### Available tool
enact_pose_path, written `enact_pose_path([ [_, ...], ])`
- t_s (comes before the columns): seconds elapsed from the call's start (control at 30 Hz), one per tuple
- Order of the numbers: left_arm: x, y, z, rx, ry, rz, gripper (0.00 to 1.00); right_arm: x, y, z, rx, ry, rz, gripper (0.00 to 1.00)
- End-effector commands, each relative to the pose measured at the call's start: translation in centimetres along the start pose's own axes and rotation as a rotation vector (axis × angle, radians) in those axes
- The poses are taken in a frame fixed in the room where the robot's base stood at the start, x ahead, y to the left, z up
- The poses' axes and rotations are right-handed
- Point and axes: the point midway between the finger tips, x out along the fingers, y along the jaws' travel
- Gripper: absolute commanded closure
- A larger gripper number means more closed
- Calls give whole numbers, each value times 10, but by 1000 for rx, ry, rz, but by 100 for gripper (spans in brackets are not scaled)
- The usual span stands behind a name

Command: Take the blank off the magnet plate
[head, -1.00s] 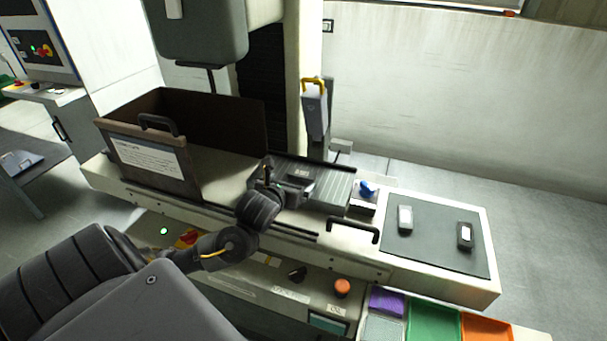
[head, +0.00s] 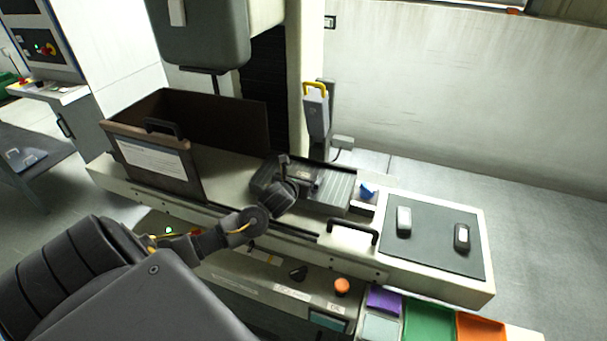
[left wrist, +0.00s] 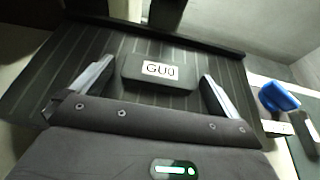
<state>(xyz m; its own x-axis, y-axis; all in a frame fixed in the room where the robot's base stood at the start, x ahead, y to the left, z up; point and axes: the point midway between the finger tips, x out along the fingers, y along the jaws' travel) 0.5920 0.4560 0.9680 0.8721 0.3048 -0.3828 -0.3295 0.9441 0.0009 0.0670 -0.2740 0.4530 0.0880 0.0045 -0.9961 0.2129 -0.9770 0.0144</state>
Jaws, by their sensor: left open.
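The blank (left wrist: 186,83) is a dark block with a white label reading "GU0". It lies on the ribbed grey magnet plate (left wrist: 52,78) in the left wrist view. The plate (head: 340,192) also shows in the head view, where my gripper and wrist largely hide the blank. My left gripper (left wrist: 158,69) is open, with one finger on each side of the blank and visible gaps between. In the head view the left gripper (head: 300,172) is over the plate. My right gripper is not in view.
A blue knob (head: 367,191) stands right of the plate; it also shows in the wrist view (left wrist: 280,97). A brown open-topped box (head: 190,180) stands left.

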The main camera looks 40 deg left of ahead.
Motion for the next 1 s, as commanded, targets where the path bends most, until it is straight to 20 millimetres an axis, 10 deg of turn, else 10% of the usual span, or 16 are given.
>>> enact_pose_path([
  [0.23,2,0,0,0,0,-1,0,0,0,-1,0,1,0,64],
  [0.67,1,0,0,0,0,0,56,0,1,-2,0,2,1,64],
  [1.0,0,0,4,-1,-3,0,58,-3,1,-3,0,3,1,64],
])
